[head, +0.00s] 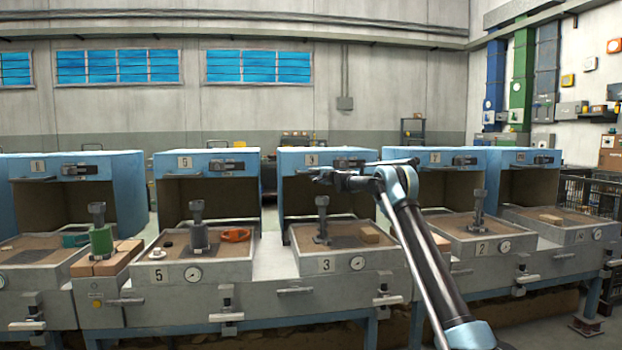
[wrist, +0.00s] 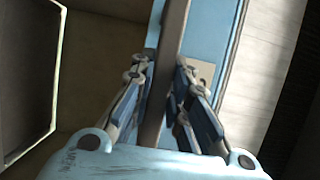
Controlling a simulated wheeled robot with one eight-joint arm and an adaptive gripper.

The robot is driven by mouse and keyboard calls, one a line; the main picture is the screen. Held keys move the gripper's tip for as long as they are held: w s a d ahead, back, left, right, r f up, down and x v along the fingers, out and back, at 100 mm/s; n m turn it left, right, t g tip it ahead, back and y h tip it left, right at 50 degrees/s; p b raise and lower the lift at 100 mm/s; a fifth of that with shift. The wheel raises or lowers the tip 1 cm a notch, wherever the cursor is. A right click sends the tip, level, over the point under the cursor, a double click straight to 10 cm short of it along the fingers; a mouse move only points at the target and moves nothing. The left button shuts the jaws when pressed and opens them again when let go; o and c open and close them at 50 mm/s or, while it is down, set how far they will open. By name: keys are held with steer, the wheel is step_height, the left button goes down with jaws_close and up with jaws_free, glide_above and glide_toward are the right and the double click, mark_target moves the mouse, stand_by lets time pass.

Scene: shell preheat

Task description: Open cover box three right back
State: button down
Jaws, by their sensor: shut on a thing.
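Box three (head: 326,264), with a 3 plate and a gauge on its front, stands in the middle of the row. Its blue cover (head: 290,160) is raised at the back, with the box's tray exposed below. My gripper (head: 318,174) is at the cover's lower front edge, near its number plate and left of the dark handle (head: 350,163). In the wrist view my gripper (wrist: 163,75) has its fingers on both sides of a long narrow edge (wrist: 172,45) of the blue cover. A tan plate (wrist: 206,73) shows beside the right finger.
A dark post tool (head: 322,222) and a tan block (head: 370,233) stand in box three's tray. Box five (head: 160,275) is to the left and box two (head: 482,248) to the right, both with raised covers. My arm crosses in front of box three's right side.

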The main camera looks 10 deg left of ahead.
steer(key=shift+f, duration=0.1)
steer(key=c, duration=1.5)
jaws_free()
steer(key=shift+w+f, duration=0.1)
steer(key=shift+v, duration=5.95)
